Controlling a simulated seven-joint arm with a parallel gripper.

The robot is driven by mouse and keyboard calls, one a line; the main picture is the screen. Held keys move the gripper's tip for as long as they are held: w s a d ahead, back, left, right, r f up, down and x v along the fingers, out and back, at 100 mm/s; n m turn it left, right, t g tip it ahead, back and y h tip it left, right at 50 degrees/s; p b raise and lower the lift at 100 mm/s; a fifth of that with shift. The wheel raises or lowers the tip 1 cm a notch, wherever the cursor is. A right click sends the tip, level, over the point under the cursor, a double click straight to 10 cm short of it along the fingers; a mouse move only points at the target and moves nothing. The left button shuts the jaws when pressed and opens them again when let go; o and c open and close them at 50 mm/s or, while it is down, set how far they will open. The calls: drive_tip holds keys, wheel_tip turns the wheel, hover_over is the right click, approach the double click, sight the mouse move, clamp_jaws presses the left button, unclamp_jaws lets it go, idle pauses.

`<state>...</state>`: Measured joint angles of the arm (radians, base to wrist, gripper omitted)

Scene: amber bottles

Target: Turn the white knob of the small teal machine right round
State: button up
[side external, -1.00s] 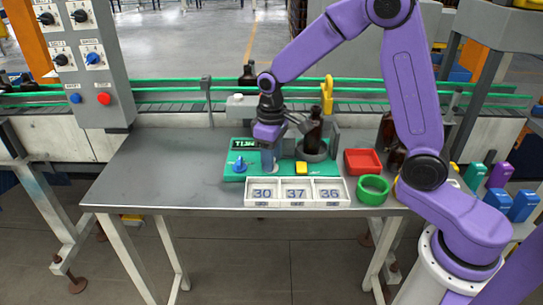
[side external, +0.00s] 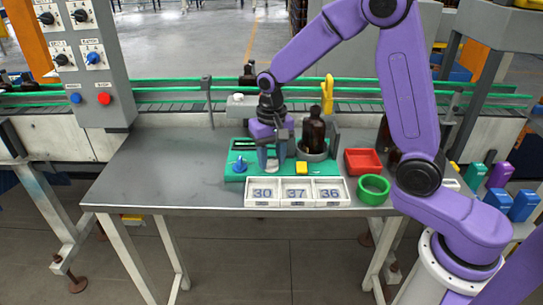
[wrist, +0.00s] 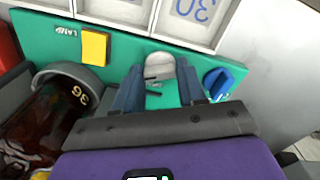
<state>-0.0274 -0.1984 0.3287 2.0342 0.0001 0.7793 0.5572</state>
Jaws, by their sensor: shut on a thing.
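The small teal machine (side external: 232,177) lies flat on the grey table. Its white knob (wrist: 158,68) stands between my two fingers in the wrist view, with a dark mark beside it. My gripper (wrist: 160,90) points down and is shut on the knob.
An amber bottle (side external: 313,132) stands upright in a grey holder (side external: 312,156) close right of my gripper. White trays numbered 30, 37 and 36 (side external: 297,203) sit in front. A red bin (side external: 363,161) and green ring (side external: 373,189) are to the right. The table's left side is clear.

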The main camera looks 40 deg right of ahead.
sight(272, 161)
drive_tip(key=shift+r, duration=0.1)
idle(0.5)
drive_tip(key=o, duration=1.1)
drive_tip(key=shift+c, duration=0.2)
wheel_tip(272, 161, up, 17)
drive_tip(key=shift+r, duration=0.2)
drive_tip(key=s+f+n, duration=0.4)
drive_tip(key=s+n, duration=0.1)
drive_tip(key=s, duration=0.4)
drive_tip(key=s+d+f+n, duration=0.1)
drive_tip(key=s+f+n, duration=0.3)
drive_tip(key=s, duration=0.6)
drive_tip(key=s+d+f+n, duration=0.1)
drive_tip(key=s+f+n, duration=0.3)
drive_tip(key=s+n, duration=0.3)
drive_tip(key=s, duration=0.3)
drive_tip(key=shift+d, duration=0.2)
